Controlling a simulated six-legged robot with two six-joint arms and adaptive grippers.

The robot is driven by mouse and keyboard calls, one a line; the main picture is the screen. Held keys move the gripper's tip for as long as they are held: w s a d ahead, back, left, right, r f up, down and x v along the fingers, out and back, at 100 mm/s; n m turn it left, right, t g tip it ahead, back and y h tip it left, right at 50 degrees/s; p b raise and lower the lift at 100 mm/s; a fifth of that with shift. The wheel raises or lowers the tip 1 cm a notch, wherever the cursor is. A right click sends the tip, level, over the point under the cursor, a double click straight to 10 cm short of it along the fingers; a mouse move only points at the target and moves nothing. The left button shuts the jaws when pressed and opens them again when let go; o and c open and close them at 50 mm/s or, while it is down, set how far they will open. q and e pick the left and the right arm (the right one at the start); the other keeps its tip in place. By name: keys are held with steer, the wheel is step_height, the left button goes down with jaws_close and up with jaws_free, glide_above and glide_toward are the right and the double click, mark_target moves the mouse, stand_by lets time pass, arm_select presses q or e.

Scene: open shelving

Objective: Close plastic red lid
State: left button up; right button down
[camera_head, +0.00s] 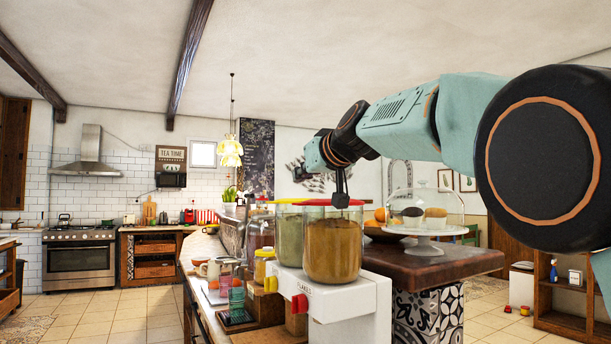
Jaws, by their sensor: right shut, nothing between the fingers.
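A clear jar with brown contents (333,249) stands on a white dispenser base, with a red lid (332,202) on its top. The lid looks flat on the rim, but I cannot tell if it is fully seated. My right gripper (341,202) points down at the lid, its dark fingers together and empty, its tips at or just above the lid's top. My right arm comes in from the right. My left gripper does not show.
The white base (345,300) sits on the counter. Right of it, a cake stand with a glass dome (424,208) and a fruit bowl stand on a dark wooden top (440,262). Cups and small jars crowd the left.

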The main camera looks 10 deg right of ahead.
steer(key=b+v, duration=0.3)
steer(key=v, duration=0.6)
steer(key=shift+s, duration=0.2)
steer(key=shift+d+f, duration=0.1)
steer(key=shift+f, duration=0.05)
